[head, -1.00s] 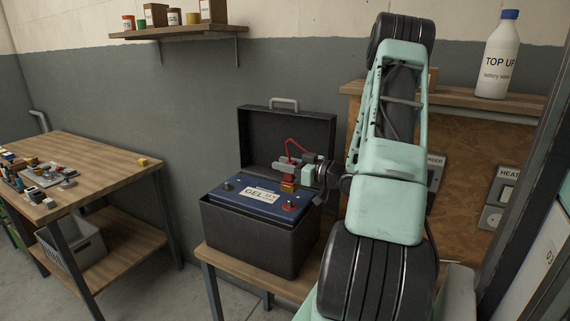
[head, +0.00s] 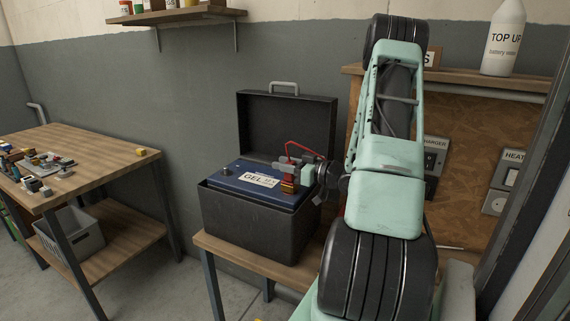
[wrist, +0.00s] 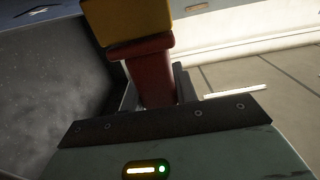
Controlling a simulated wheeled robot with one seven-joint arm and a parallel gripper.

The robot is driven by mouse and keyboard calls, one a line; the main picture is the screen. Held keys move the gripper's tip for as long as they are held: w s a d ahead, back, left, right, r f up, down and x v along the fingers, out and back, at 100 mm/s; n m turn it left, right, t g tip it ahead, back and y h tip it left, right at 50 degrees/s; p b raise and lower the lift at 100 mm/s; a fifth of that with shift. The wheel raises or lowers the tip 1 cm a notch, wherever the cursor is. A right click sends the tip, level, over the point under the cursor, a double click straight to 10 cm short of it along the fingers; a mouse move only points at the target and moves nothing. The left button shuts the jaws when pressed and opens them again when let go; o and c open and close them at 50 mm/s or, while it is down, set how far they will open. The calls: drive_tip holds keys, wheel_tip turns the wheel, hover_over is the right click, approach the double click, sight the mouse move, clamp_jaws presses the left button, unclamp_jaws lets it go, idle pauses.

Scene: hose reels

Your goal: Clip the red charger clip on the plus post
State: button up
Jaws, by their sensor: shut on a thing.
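My gripper (head: 302,172) is shut on the red charger clip (head: 291,168), just above the right front corner of the blue gel battery (head: 235,184). The clip's brassy jaws (head: 288,187) point down at the place of the plus post. The clip covers the post, and I cannot tell whether the jaws touch or surround it. In the wrist view the red clip (wrist: 152,80) rises from between the fingers, with its yellow jaws (wrist: 125,22) at the top edge. A red cable loops above the clip. The other post (head: 227,170) stands at the battery's left.
The battery sits in an open black box (head: 245,227) with its lid (head: 290,120) raised behind, on a wooden bench (head: 215,245). A cluttered table (head: 105,155) stands left. At right are a shelf with a bottle (head: 503,40), a charger unit (head: 436,160) and a heater switch (head: 508,175).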

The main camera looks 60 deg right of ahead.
drive_tip(key=shift+f, duration=0.15)
drive_tip(key=o, duration=1.1)
drive_tip(key=s+d+b, duration=0.1)
drive_tip(key=s+b, duration=0.4)
drive_tip(key=s, duration=1.2)
drive_tip(key=shift+s+d, duration=0.2)
drive_tip(key=shift+d, duration=0.05)
